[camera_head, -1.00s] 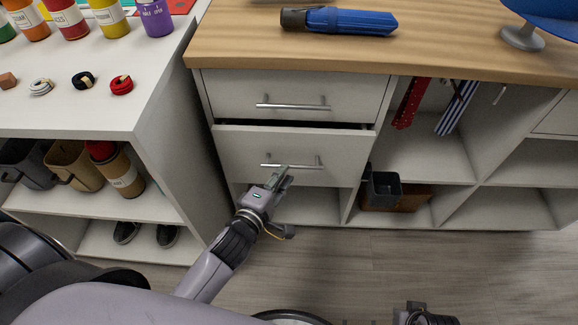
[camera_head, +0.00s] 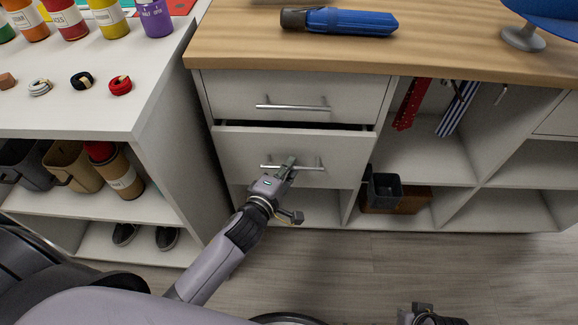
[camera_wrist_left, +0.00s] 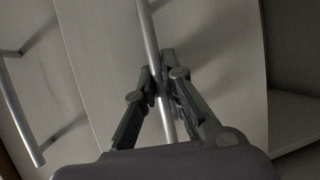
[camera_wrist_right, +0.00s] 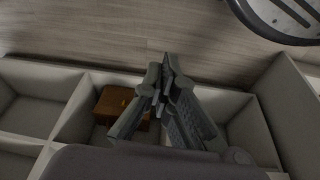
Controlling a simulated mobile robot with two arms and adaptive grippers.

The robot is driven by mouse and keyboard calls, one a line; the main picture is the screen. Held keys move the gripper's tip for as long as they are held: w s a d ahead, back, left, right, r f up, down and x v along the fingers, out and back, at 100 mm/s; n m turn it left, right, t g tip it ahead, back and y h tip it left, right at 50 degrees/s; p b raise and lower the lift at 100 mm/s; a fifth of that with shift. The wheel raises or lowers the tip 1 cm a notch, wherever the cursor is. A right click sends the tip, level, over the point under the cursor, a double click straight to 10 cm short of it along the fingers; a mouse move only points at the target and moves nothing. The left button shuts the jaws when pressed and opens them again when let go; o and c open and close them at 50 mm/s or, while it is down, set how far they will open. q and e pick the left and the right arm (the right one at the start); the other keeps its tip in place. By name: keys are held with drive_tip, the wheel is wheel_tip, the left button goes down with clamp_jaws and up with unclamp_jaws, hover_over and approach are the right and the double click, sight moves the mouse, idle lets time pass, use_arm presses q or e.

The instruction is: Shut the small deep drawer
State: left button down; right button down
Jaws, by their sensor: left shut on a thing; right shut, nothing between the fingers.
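The lower drawer (camera_head: 235,148) has a pale front and stands slightly pulled out below the worktop. A dark gap shows along its top edge. Its silver bar handle (camera_head: 310,168) runs across the front and also shows in the left wrist view (camera_wrist_left: 149,35). My left gripper (camera_head: 288,164) is at the middle of this handle; in the left wrist view its fingers (camera_wrist_left: 160,85) are closed around the bar. My right gripper (camera_wrist_right: 165,78) is shut and empty, with its fingertips together in the right wrist view; in the head view it is low at the right.
The upper drawer (camera_head: 235,95) above is flush, with its own handle (camera_head: 290,106). Open cubbies on the right hold a dark grey bin (camera_head: 384,188) and a brown box (camera_head: 412,199). A white shelf unit (camera_head: 190,150) stands close on the left. The floor (camera_head: 440,265) in front is clear.

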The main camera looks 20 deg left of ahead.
sight(288, 156)
idle(0.7)
